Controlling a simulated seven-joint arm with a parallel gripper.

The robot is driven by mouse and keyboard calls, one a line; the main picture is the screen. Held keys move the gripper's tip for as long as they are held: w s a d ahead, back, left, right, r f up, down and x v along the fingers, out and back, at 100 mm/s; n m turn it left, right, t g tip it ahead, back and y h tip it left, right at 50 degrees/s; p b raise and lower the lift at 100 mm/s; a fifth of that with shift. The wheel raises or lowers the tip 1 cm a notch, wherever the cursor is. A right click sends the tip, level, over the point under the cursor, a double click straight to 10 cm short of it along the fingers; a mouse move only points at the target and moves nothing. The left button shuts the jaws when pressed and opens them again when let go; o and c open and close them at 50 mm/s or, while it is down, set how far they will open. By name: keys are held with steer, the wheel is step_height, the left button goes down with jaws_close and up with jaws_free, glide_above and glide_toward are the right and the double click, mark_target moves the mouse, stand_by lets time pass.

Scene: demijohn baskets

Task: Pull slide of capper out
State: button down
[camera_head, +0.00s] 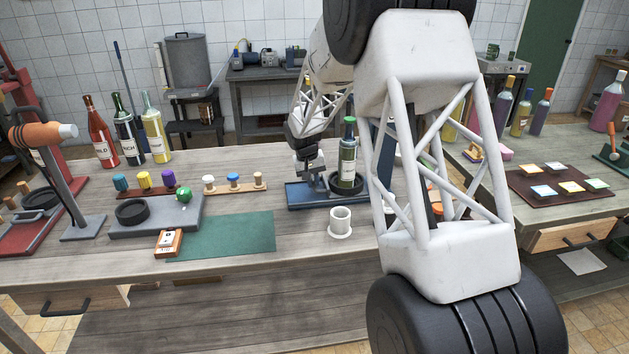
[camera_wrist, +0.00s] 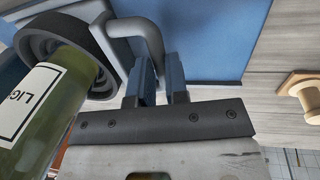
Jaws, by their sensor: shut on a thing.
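The capper has a blue base (camera_head: 300,196) on the table, also filling the top of the wrist view (camera_wrist: 215,35). On it is a grey slide (camera_wrist: 118,45) with a black ring seat (camera_wrist: 38,38) and a bent grey handle (camera_wrist: 150,42). A green bottle (camera_head: 347,165) with a pale label stands in the ring; its body is at the left of the wrist view (camera_wrist: 50,110). My gripper (camera_head: 312,170) is at the left end of the capper. In the wrist view, its two blue fingers (camera_wrist: 160,80) are closed around the handle, partly hiding it.
A white flanged cup (camera_head: 340,222) stands in front of the capper. Left of it are a wooden stopper rack (camera_head: 250,188), a green mat (camera_head: 235,238) and a grey stand (camera_head: 130,228) with a black ring. My large arm link covers the capper's right side.

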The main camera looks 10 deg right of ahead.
steer(key=shift+a+r, duration=0.1)
steer(key=shift+a, duration=6.3)
steer(key=c, duration=1.1)
jaws_free()
steer(key=shift+a+r, duration=0.25)
steer(key=shift+r, duration=1)
steer(key=shift+a+r, duration=0.2)
steer(key=shift+r, duration=1.1)
steer(key=shift+a+r, duration=0.25)
steer(key=shift+r, duration=1)
